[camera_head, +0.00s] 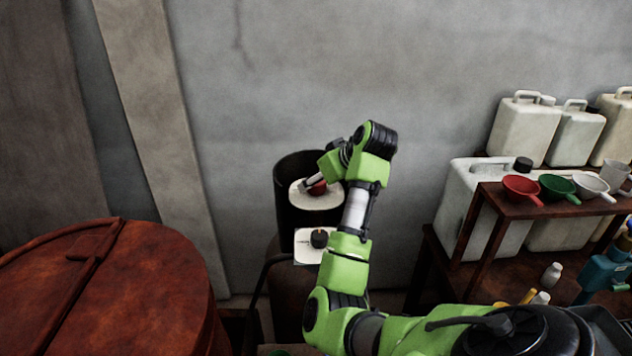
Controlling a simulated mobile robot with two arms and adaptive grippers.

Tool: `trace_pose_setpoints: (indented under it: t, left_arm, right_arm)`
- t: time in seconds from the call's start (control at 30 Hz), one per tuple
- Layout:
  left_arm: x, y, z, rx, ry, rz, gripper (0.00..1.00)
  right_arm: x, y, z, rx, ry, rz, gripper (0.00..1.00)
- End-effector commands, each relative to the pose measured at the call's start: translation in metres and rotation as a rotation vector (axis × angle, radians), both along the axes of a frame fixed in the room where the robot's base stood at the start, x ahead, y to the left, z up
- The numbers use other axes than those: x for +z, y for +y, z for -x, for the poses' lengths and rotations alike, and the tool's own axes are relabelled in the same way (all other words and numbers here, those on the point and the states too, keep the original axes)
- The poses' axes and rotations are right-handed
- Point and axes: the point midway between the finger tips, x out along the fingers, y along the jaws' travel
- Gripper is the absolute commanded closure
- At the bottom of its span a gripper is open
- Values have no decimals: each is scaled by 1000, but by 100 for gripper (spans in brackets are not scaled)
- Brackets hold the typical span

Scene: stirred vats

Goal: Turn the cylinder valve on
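The cylinder's red valve knob (318,188) shows above a round white plate (316,203), inside a dark, open-topped collar (290,215) by the wall. My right arm comes in from the lower right and reaches up and over to it. My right gripper (309,184) is at the red knob, its fingers pointing down and left. The gripper and arm partly hide the knob, and whether the fingers are closed on it is unclear. A white square plate with a black knob (319,238) is just below the collar. My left gripper is not in view.
A large rusty red vat (105,290) fills the lower left. On the right, a brown shelf (500,204) holds red, green and white scoops, with several white canisters (522,128) behind. A concrete pillar (155,120) leans along the wall on the left.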

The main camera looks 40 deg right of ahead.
Motion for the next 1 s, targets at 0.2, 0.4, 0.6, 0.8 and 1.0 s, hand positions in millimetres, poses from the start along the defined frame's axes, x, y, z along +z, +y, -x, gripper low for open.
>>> trace_pose_setpoints:
  t: [0.2,0.4,0.6,0.8,1.0]
  left_arm:
    - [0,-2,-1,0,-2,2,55]
    - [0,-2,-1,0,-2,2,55]
    - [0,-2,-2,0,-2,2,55]
    - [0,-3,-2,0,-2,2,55]
    - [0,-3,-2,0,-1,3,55]
  right_arm:
    - [27,2,27,-1,-2,4,47]
    - [39,4,39,0,1,1,47]
    - [40,5,40,1,1,1,47]
    - [40,5,40,1,1,1,47]
    - [40,5,40,1,1,1,47]
